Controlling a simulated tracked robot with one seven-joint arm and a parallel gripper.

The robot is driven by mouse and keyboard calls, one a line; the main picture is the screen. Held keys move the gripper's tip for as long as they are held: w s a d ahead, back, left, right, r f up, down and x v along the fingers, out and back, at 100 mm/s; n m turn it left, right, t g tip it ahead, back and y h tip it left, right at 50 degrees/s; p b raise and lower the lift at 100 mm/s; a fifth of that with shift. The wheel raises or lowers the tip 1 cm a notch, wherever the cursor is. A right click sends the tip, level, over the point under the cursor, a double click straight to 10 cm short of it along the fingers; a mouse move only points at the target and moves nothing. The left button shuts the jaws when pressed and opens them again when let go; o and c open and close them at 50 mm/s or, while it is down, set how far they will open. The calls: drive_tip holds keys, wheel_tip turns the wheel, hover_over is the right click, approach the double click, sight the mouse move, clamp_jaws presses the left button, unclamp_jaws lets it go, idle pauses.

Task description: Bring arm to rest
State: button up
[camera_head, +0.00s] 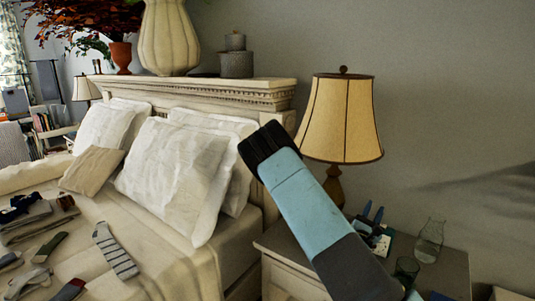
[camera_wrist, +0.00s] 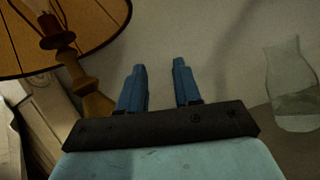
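My arm rises from the bottom of the head view, with its bend in front of the headboard's right end. My gripper (camera_head: 373,211) shows beyond the arm, above the nightstand, between the lamp and the glass vase. In the wrist view, the two blue fingers of my gripper (camera_wrist: 159,66) stand apart, with only grey wall between them. Nothing is held. My arm hides part of the nightstand and the lamp base.
The lamp (camera_head: 342,120) stands close left of my gripper. A clear glass vase (camera_head: 429,241) is close right on the nightstand (camera_head: 285,245), with a dark glass (camera_head: 406,270) nearer. The bed (camera_head: 165,235) on the left bears pillows (camera_head: 175,175) and several socks (camera_head: 115,250).

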drive_tip(key=s+d+r+m+g, duration=0.4)
drive_tip(key=s+r+m+g, duration=0.1)
drive_tip(key=s+m+g, duration=0.55)
drive_tip(key=s+d+r+m+g, duration=0.3)
drive_tip(key=s+r+m+g, duration=0.3)
drive_tip(key=s+m+g, duration=0.45)
drive_tip(key=s+a+r+m+t+y, duration=0.1)
drive_tip(key=s+a+r+t+y, duration=0.1)
drive_tip(key=s+a+r+y, duration=0.2)
drive_tip(key=s+a+r+m+t+y, duration=0.1)
drive_tip(key=s+a+r+t+y, duration=0.2)
drive_tip(key=a, duration=0.6)
drive_tip(key=s+a+r+m+t+y, duration=0.1)
drive_tip(key=s+a+r+t+y, duration=0.2)
drive_tip(key=s+a+r+y, duration=0.3)
drive_tip(key=shift+a+m+y, duration=0.4)
drive_tip(key=shift+a, duration=0.05)
